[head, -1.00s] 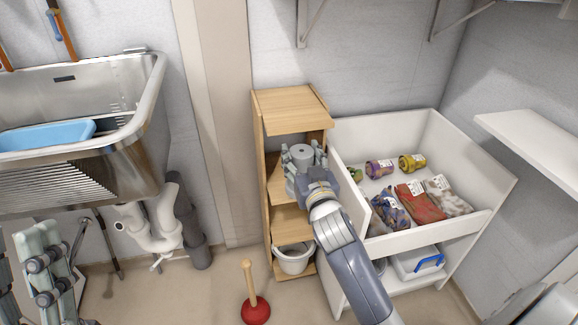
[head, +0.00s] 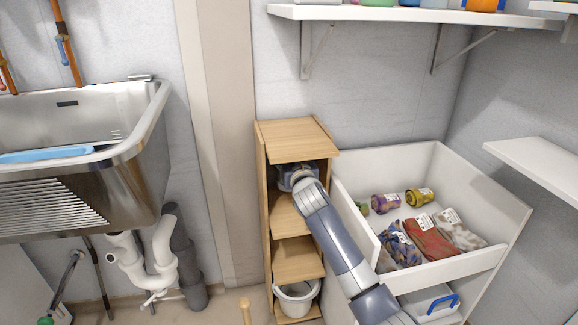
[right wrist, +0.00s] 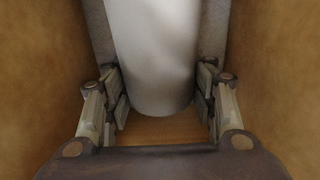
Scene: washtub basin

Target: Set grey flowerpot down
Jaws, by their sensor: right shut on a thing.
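The grey flowerpot (right wrist: 155,55) fills the middle of the right wrist view as a smooth pale cylinder. My right gripper (right wrist: 162,88) is shut on it, with fingers on both sides. In the head view my right gripper (head: 297,178) reaches into the top opening of the narrow wooden shelf unit (head: 300,138), just under its top board. The pot is hidden there by the gripper and wrist. A wooden surface (right wrist: 160,130) shows below the pot in the wrist view; I cannot tell whether they touch. My left gripper is out of view.
Wooden walls stand close on both sides of the right gripper. A white bucket (head: 295,298) sits in the unit's bottom compartment. A white bin (head: 448,264) with bags and jars stands right beside the unit. A metal sink (head: 125,120) is at the left.

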